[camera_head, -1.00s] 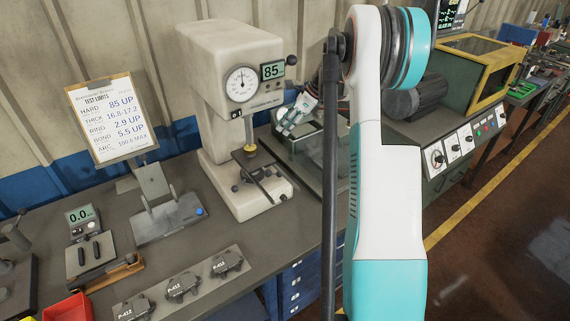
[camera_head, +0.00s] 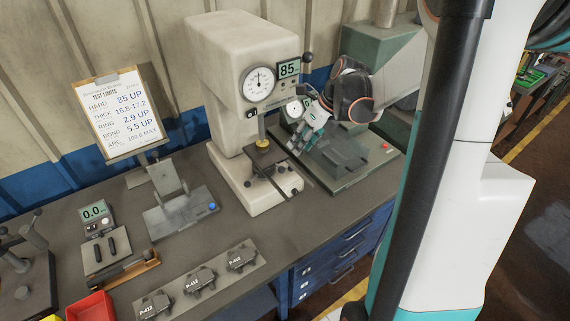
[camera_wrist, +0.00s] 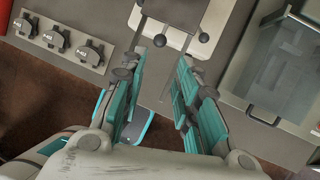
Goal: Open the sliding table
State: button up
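The likely sliding table is the flat grey-green plate (camera_head: 345,150) on the low green machine beside the hardness tester. I cannot tell for sure that it slides. In the wrist view its glassy plate (camera_wrist: 290,70) lies at the right, with a small bar handle (camera_wrist: 262,115) on its near edge. My gripper (camera_head: 297,146) hangs over the bench between the tester and the green machine, hiding part of the machine. In the wrist view my gripper (camera_wrist: 162,68) has its two teal fingers spread apart with nothing between them. The handle is to the right of the fingers, apart from them.
The cream hardness tester (camera_head: 235,100) stands just left of my gripper, its small table sticking out forward. Several brake pads (camera_head: 200,278) lie on a strip at the bench front. A gauge stand (camera_head: 180,205) and red bin (camera_head: 90,306) are further left. Blue drawers (camera_head: 345,250) are below.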

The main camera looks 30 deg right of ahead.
aim_at(283, 168)
jog(key=b+x, duration=0.2)
jog(key=x, duration=1.1)
grip_shut()
